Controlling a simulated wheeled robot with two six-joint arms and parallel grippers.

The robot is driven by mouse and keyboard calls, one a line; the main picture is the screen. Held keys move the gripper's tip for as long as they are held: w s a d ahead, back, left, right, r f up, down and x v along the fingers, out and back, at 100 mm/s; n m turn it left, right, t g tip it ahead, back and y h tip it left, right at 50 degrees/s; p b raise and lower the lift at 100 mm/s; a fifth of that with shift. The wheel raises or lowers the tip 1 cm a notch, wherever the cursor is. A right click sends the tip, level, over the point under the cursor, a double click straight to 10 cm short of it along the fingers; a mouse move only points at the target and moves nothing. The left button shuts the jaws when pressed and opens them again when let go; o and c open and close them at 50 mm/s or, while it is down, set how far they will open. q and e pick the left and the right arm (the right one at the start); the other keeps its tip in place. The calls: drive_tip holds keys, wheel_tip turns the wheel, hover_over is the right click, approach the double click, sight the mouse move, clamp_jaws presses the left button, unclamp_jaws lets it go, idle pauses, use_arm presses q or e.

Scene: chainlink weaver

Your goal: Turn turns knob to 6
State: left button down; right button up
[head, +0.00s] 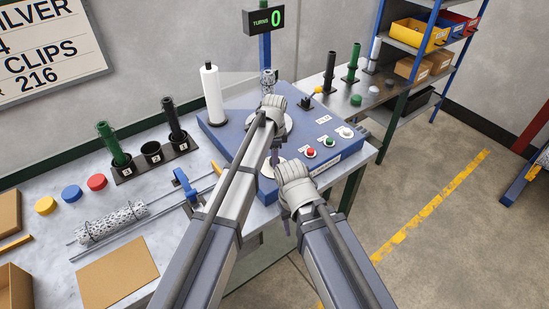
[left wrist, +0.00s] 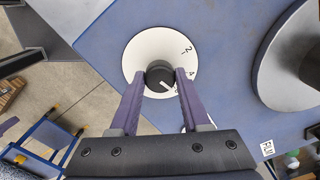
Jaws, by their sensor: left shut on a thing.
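The black turns knob (left wrist: 159,76) sits at the centre of a white dial (left wrist: 145,50) in the left wrist view. The figures 2 and 4 show on the dial's right side. The knob's white pointer line slants to the lower right; the marks there are hidden by a finger. My left gripper (left wrist: 164,82) is shut on the knob, one purple finger on each side. In the head view the dial (head: 266,170) is partly hidden by my arms. The TURNS display (head: 264,19) reads 0. My right gripper (head: 286,226) points down by the bench's front edge; its jaw gap is unclear.
The blue machine box (head: 226,139) carries red, green and white buttons (head: 310,153) right of my grippers. A large grey disc (left wrist: 292,60) stands right of the dial. A white roll (head: 212,94) stands at the back left. A wire mesh cylinder (head: 112,222) lies on the left bench.

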use_arm(q)
drive_tip(key=shift+m, duration=1.6)
drive_tip(key=shift+c, duration=1.8)
unclamp_jaws()
drive_tip(key=shift+r, duration=0.1)
wheel_tip(320, 180, up, 8)
drive_tip(key=p, duration=0.8)
drive_tip(key=shift+f, duration=0.2)
